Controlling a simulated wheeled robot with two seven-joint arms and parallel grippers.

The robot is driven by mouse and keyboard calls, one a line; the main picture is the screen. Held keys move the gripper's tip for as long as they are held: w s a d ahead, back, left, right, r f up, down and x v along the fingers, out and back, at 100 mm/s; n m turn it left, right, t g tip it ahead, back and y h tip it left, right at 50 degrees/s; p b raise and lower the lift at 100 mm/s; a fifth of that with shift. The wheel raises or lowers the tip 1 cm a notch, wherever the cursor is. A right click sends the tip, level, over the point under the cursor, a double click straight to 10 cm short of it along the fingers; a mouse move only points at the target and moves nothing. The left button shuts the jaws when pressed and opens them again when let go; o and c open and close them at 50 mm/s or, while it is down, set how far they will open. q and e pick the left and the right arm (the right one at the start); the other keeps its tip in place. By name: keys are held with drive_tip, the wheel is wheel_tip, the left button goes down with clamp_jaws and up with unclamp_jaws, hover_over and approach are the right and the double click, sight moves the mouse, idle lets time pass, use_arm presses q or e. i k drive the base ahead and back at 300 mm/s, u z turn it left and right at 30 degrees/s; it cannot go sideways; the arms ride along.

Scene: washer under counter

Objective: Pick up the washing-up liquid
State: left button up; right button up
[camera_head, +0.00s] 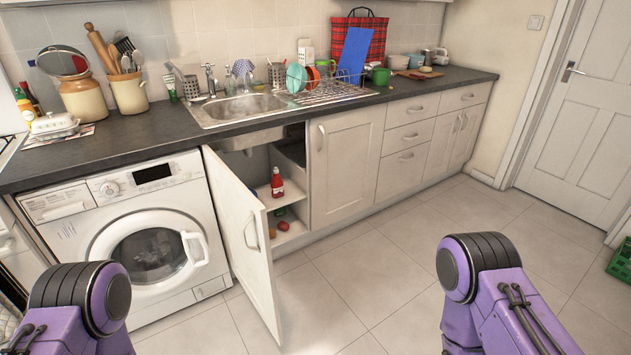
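A red bottle with a pale label (277,186) stands upright on a shelf inside the open cupboard under the sink. A small clear bottle (230,84) stands behind the sink, and a green and white tube or bottle (170,88) stands left of the tap. The labels are too small to read, so I cannot tell from them which is the washing-up liquid. Purple links of my two arms show at the bottom left and bottom right. Both grippers are out of the picture.
The cupboard door (243,237) stands open into the room, between the washing machine (141,236) and the cupboard opening. Small red and green items lie low in the cupboard. A dish rack (335,93) stands right of the sink (236,107). The tiled floor (390,275) ahead is clear.

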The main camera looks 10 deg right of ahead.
sight(277, 183)
drive_tip(key=z, duration=0.65)
drive_tip(key=i, duration=1.05)
drive_tip(key=z, duration=0.65)
drive_tip(key=i, duration=1.1)
drive_tip(key=u, duration=0.5)
drive_tip(key=i, duration=0.85)
drive_tip(key=u, duration=1.25)
drive_tip(key=i, duration=0.6)
drive_tip(key=u, duration=0.5)
